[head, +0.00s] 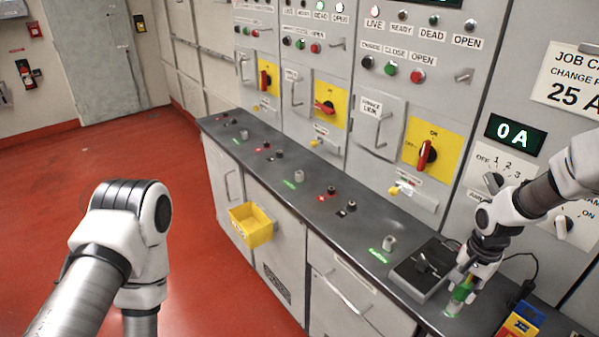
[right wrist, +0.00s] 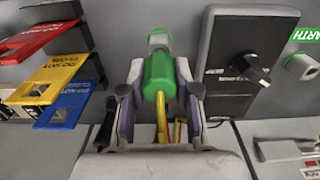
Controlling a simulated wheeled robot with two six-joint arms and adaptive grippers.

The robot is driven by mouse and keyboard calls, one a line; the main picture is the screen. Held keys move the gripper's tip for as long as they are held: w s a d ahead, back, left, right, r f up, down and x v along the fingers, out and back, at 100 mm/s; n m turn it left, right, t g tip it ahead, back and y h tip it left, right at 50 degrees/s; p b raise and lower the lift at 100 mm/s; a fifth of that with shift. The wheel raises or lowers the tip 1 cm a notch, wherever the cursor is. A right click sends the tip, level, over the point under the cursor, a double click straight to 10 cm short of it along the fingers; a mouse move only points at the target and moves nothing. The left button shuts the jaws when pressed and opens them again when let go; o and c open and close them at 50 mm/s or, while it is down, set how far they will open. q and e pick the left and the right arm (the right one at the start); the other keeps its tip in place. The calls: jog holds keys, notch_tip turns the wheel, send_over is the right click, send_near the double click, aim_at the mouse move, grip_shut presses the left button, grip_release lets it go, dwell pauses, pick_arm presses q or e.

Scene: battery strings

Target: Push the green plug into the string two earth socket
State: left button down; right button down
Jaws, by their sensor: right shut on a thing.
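My right gripper (head: 468,280) is at the right end of the dark counter, its fingers shut on the green plug (head: 461,291). The right wrist view shows the green plug (right wrist: 158,78) between the fingers (right wrist: 160,95), with a grey cylindrical part at its far end and a yellow-green cable behind. I cannot tell whether that part is the plug's tip or a holder. Grey earth sockets with green labels stand along the counter: a near one (head: 389,243), a middle one (head: 298,177) and a far one (head: 244,134). Their string numbers are not readable. My left gripper is out of view.
A dark box with a black handle (head: 420,268) sits just left of my right gripper. Coloured tags (head: 520,320) lie to its right. Red and black terminals (head: 331,191) stand between sockets. A yellow bin (head: 251,226) hangs on the counter front. Switch panels rise behind.

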jog(key=shift+r+p, duration=1.15)
jog(key=shift+r, duration=0.25)
jog(key=shift+r+p, duration=2.2)
jog(key=shift+r, duration=0.35)
jog(key=shift+f, duration=0.1)
